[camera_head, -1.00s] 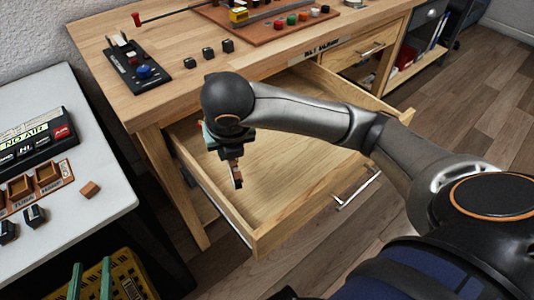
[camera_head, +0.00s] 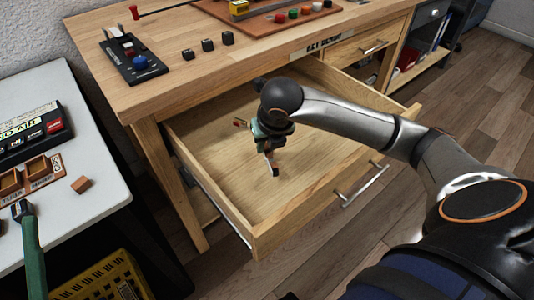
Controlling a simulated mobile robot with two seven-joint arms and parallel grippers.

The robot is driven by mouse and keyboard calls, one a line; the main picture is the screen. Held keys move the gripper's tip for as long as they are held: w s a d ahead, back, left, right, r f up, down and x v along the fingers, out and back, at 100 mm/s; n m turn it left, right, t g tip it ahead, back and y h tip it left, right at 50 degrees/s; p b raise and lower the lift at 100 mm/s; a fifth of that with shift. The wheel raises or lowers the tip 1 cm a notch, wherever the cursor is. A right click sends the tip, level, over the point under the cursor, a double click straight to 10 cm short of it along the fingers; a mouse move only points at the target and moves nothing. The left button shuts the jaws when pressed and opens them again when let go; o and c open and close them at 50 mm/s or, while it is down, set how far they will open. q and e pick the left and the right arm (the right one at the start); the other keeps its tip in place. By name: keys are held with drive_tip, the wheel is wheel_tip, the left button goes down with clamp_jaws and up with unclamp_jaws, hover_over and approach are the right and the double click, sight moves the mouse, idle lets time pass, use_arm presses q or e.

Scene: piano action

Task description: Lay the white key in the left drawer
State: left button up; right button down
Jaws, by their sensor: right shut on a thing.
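The left drawer (camera_head: 300,205) of the wooden bench is pulled open, with a pale wood floor. My right gripper (camera_head: 271,163) points down over the drawer's middle, shut on a thin, pale piece with a dark end. This appears to be the white key (camera_head: 269,156), mostly hidden by the fingers. I cannot tell whether it touches the drawer floor. A small red-ended piece (camera_head: 240,123) lies near the drawer's back left.
The bench top (camera_head: 170,85) above carries a black device, several dark cubes and a board of coloured knobs. A second drawer (camera_head: 360,47) to the right is closed. A white table (camera_head: 95,190) with trays stands at left, above a yellow crate (camera_head: 110,278).

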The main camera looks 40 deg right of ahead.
sight(267, 152)
wheel_tip(267, 152, down, 2)
drive_tip(key=shift+f+b, duration=0.2)
drive_tip(key=shift+b, duration=0.1)
drive_tip(key=shift+f, duration=0.35)
drive_tip(key=c, duration=0.7)
unclamp_jaws()
use_arm(q)
drive_tip(key=s+r+m+h, duration=0.1)
drive_tip(key=s+m+h, duration=0.1)
drive_tip(key=shift+d+r+h, duration=0.15)
drive_tip(key=shift+r+h, duration=0.15)
drive_tip(key=shift+r, duration=0.05)
use_arm(e)
drive_tip(key=shift+r, duration=0.1)
